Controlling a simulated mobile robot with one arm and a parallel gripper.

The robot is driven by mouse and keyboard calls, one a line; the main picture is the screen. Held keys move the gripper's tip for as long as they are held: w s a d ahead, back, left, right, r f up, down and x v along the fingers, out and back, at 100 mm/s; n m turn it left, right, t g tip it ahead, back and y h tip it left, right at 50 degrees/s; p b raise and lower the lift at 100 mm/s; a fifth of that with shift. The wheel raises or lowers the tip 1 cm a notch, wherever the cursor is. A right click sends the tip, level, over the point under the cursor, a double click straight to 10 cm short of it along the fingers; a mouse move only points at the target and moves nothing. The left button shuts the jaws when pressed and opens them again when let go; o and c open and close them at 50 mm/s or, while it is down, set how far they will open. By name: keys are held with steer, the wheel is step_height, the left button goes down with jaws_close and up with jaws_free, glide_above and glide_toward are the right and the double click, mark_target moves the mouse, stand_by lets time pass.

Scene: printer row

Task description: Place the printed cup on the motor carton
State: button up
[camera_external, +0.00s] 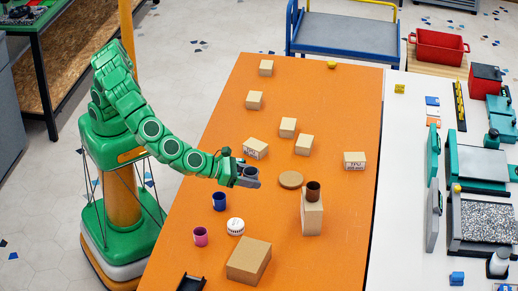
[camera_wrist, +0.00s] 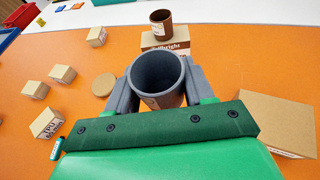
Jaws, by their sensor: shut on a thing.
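My gripper (camera_external: 246,176) is shut on a grey cup, held upright above the orange table. In the wrist view the cup (camera_wrist: 157,72) sits between the two grey fingers, its open mouth facing the camera and a brownish patch with a pale label low on its side. A tall carton (camera_external: 312,216) stands to the right of my gripper, with a brown cup (camera_external: 313,190) on top. In the wrist view this carton (camera_wrist: 172,41) carries partly readable lettering. Which carton is the motor one I cannot tell for sure.
A large low carton (camera_external: 249,261) lies near the front. A cork disc (camera_external: 290,179) and several small boxes (camera_external: 304,145) lie farther back.

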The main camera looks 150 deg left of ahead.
steer(key=w+d+m+t, duration=0.1)
steer(key=w+d+m, duration=0.1)
steer(key=d, duration=1)
steer(key=h, duration=0.1)
glide_above(250, 254)
steer(key=s, duration=0.1)
steer(key=f, duration=0.7)
steer(key=shift+s+d+f, duration=0.15)
steer(key=shift+s+f, duration=0.05)
steer(key=shift+f, duration=0.05)
steer(key=shift+w+f, duration=0.75)
steer(key=shift+f, duration=0.15)
steer(key=shift+f+t, duration=0.3)
steer(key=shift+f, duration=1.15)
steer(key=o, duration=1)
steer(key=shift+f, duration=0.1)
